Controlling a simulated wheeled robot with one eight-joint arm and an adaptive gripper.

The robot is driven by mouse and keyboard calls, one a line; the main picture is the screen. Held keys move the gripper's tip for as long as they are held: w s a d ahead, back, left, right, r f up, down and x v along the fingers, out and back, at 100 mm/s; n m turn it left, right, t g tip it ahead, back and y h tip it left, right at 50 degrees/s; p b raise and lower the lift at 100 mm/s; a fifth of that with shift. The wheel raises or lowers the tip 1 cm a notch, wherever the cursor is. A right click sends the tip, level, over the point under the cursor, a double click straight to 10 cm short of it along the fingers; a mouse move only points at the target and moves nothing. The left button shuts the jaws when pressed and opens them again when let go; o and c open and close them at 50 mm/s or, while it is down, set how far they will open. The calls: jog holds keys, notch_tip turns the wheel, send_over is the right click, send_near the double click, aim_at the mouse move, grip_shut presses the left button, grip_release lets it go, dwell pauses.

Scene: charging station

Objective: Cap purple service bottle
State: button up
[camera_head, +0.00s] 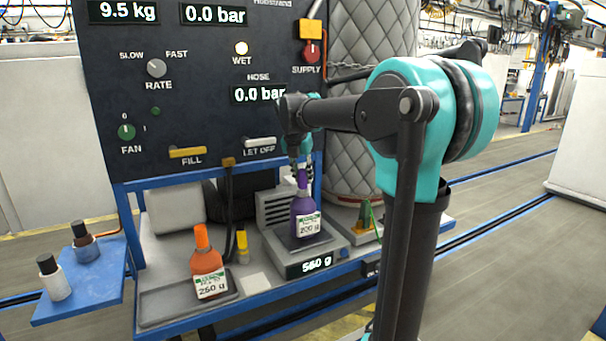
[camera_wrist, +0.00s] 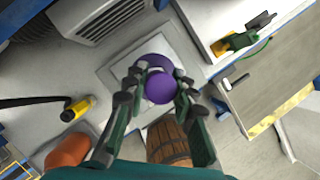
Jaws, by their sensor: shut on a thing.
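The purple service bottle (camera_head: 306,210) stands upright on the scale (camera_head: 335,250), its white label reading 200 g. My gripper (camera_head: 301,166) points down directly over the bottle's top. In the wrist view my fingers (camera_wrist: 160,84) are shut on a round purple cap (camera_wrist: 160,89). Another purple part, the bottle (camera_wrist: 152,61), shows just behind the cap, partly hidden by it and the fingers. In the head view the purple of cap and bottle runs together, so I cannot tell whether the cap is seated or just above the neck.
An orange bottle (camera_head: 207,266) stands in a grey tray (camera_head: 160,307) on the left. Two dark-capped bottles stand on a blue side shelf (camera_head: 100,288). The control panel (camera_head: 200,100) rises behind. A green-and-orange tool (camera_wrist: 240,40) lies right.

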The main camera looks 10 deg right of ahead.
jog(key=shift+f, duration=0.8)
jog(key=o, duration=1)
jog(key=shift+r, duration=0.1)
jog(key=v, duration=1.2)
